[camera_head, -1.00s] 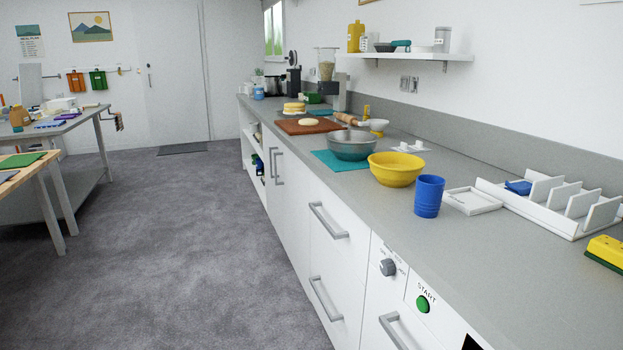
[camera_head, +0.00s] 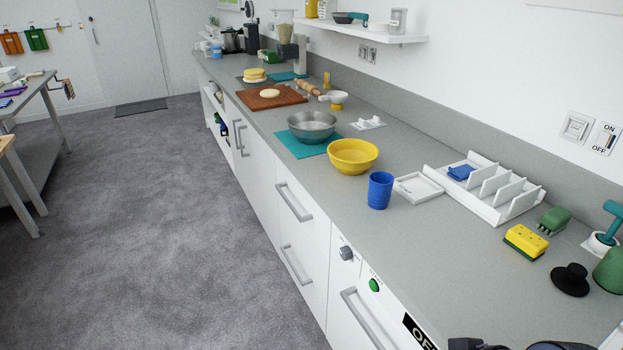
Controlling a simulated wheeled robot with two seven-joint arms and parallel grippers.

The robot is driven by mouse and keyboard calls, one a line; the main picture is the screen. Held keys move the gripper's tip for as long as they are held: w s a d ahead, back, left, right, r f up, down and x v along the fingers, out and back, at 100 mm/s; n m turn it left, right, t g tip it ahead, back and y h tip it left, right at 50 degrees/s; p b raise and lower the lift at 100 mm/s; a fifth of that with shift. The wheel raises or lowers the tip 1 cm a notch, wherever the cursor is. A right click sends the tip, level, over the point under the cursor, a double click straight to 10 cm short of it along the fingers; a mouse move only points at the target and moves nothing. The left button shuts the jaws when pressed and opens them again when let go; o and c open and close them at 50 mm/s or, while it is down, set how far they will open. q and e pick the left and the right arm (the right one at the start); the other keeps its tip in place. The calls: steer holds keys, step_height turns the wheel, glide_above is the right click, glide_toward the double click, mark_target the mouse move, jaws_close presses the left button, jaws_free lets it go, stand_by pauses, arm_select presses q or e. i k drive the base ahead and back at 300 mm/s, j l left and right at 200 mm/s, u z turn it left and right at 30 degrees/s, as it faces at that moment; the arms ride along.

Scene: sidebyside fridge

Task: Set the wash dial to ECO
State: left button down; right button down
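The wash dial (camera_head: 346,253) is a small grey knob on the white front panel under the counter edge, left of the green START button (camera_head: 374,285). Its markings are too small to read, so I cannot tell which setting it points to. A black display (camera_head: 418,330) with white letters starting "OF" sits lower right on the same front, cut off by the frame. No gripper fingers show. Dark shapes at the bottom right edge are cut off, and I cannot tell what they are.
The grey counter (camera_head: 300,165) holds a blue cup (camera_head: 380,190), a yellow bowl (camera_head: 353,156), a white rack (camera_head: 510,205) and a yellow sponge (camera_head: 525,242). A drawer handle (camera_head: 362,318) sticks out below the dial. The floor (camera_head: 170,230) at left is clear.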

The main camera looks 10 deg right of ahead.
mark_target(345, 252)
steer(key=i+j+z, duration=0.1)
steer(key=i+j, duration=0.6)
